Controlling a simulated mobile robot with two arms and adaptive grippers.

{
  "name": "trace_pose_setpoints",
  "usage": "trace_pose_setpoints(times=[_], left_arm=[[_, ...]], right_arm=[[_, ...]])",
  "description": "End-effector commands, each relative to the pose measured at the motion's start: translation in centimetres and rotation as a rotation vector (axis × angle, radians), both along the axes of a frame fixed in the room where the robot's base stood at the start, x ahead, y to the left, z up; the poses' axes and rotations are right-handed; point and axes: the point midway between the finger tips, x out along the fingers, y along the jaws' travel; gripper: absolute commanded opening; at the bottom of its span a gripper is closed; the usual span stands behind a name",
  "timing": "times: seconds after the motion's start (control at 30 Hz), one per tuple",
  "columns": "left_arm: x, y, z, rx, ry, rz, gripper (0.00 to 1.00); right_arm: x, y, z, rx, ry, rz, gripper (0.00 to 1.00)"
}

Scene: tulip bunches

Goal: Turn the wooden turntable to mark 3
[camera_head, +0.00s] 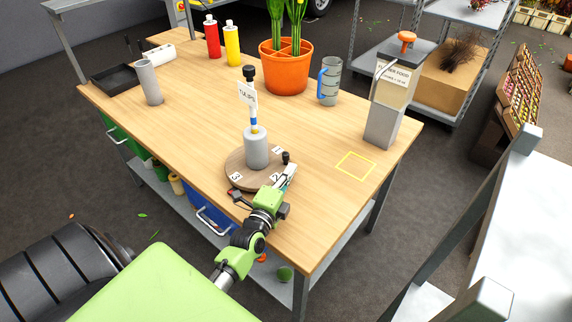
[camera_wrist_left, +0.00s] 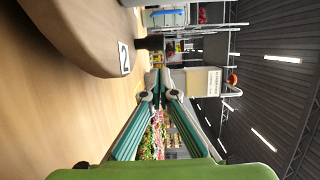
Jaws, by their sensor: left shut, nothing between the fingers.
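The round wooden turntable (camera_head: 240,160) lies near the table's front edge, with number tags 1 (camera_head: 277,149), 2 (camera_head: 276,177) and 3 (camera_head: 236,177). A grey cylinder (camera_head: 257,150) stands at its middle, holding a stick with a white "TULIPS" sign (camera_head: 248,94). A black knob (camera_head: 286,157) stands up at its right rim. My left gripper (camera_head: 290,168) is shut and empty at the right front rim, close to the knob; contact is unclear. In the left wrist view the turntable (camera_wrist_left: 75,35), tag 2 (camera_wrist_left: 124,58) and the knob (camera_wrist_left: 150,43) lie beyond the shut fingers (camera_wrist_left: 157,80). My right gripper is out of view.
A yellow square outline (camera_head: 356,165) marks bare table (camera_head: 315,190) at right. A flower-food dispenser (camera_head: 385,120), blue-handled jug (camera_head: 329,82), orange pot (camera_head: 287,72), red bottle (camera_head: 212,40), yellow bottle (camera_head: 232,45) and grey cylinder (camera_head: 149,82) stand farther back.

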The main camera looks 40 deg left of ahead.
Motion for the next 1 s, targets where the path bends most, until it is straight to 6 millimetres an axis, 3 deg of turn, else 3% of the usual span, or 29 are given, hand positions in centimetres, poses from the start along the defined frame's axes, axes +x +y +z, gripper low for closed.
trace_pose_setpoints(times=[0.2,0.63,1.0], left_arm=[[1.2,2.0,0.0,0.004,0.002,0.000,0.00],[1.4,2.3,0.0,0.000,0.001,0.003,0.00],[3.0,3.2,0.3,-0.003,-0.002,0.126,0.00]], right_arm=[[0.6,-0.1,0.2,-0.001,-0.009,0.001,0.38],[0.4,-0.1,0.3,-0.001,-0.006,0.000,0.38],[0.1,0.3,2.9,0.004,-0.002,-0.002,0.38]])
